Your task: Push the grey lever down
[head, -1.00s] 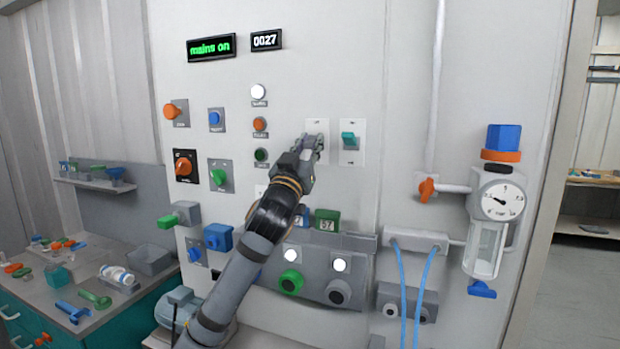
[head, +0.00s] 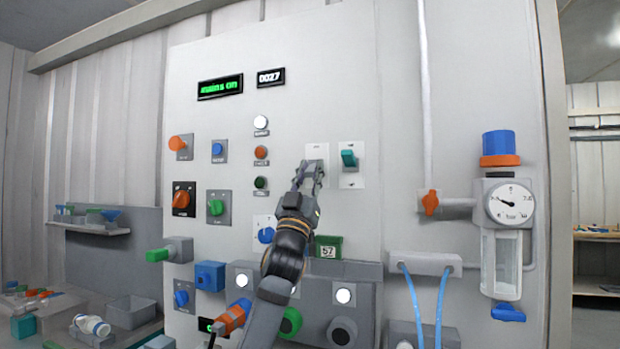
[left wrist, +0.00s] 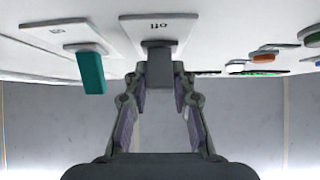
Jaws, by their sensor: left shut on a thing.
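The grey lever (left wrist: 160,72) stands out from a white plate (left wrist: 158,26) on the wall panel, with an upside-down "off" label showing in the left wrist view. My left gripper (left wrist: 159,75) is shut on the lever, a finger on each side. In the head view my left gripper (head: 311,167) reaches up from below to the plate (head: 317,151) and hides most of the lever. A teal lever (head: 348,158) on its own plate is just to the right; it also shows at left in the left wrist view (left wrist: 90,72). My right gripper is not in view.
Indicator lamps (head: 261,152) run in a column left of the lever, with orange, blue and green knobs beyond. A green box marked 57 (head: 328,247) sits below. A display (head: 220,87) reads "mains on". A gauge (head: 510,204) and orange valve (head: 430,202) are at right.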

